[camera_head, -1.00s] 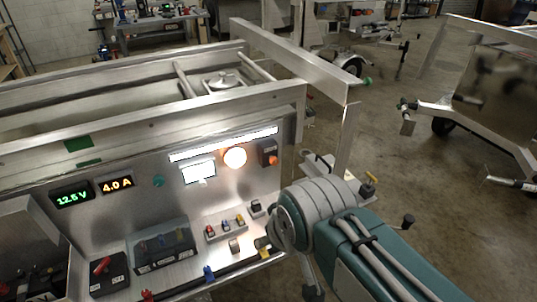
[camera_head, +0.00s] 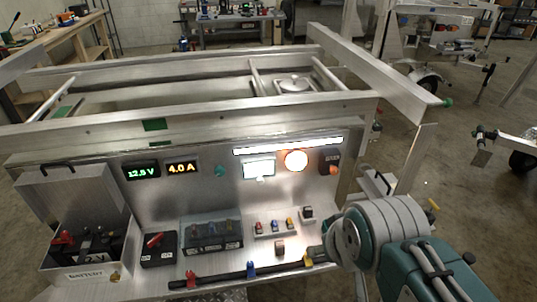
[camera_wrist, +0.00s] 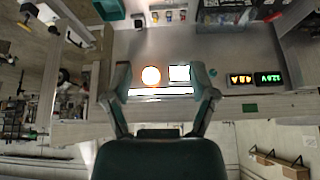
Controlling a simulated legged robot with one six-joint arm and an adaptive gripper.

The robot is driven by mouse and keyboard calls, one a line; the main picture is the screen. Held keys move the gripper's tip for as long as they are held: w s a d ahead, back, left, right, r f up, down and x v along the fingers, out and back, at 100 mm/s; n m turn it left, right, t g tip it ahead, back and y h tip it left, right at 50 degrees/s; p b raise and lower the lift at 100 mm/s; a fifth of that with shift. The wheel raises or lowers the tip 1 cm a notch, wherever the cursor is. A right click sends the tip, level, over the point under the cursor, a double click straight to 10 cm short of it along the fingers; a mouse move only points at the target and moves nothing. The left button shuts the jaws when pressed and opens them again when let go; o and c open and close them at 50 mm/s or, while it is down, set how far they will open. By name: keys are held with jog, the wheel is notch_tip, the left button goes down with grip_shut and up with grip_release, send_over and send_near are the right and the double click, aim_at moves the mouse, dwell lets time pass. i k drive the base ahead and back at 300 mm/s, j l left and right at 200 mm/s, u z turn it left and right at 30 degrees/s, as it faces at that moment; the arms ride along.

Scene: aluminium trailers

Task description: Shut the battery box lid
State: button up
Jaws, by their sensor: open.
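The battery box (camera_head: 88,275) stands at the left end of the trailer's front shelf in the head view, with a "BATTERY" label on its front. Its grey lid (camera_head: 78,200) is raised and leans back, with a dark handle at its top. Dark battery parts with a red terminal show inside. In the wrist view my gripper (camera_wrist: 163,92) is open and empty, its two fingers apart before the lit control panel, which appears upside down. The gripper does not show in the head view; only my arm is at the lower right, well away from the box.
Right of the box are a black switch block (camera_head: 158,248), a clear-covered fuse box (camera_head: 212,232) and small coloured switches (camera_head: 275,226). A dark cable bar (camera_head: 245,272) runs along the front. The panel has lit displays (camera_head: 182,168). Metal rails (camera_head: 200,115) frame the top.

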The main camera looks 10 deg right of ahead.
aim_at(70, 188)
jog(key=u, duration=1.55)
jog(key=i+z, duration=0.35)
jog(key=i, duration=0.15)
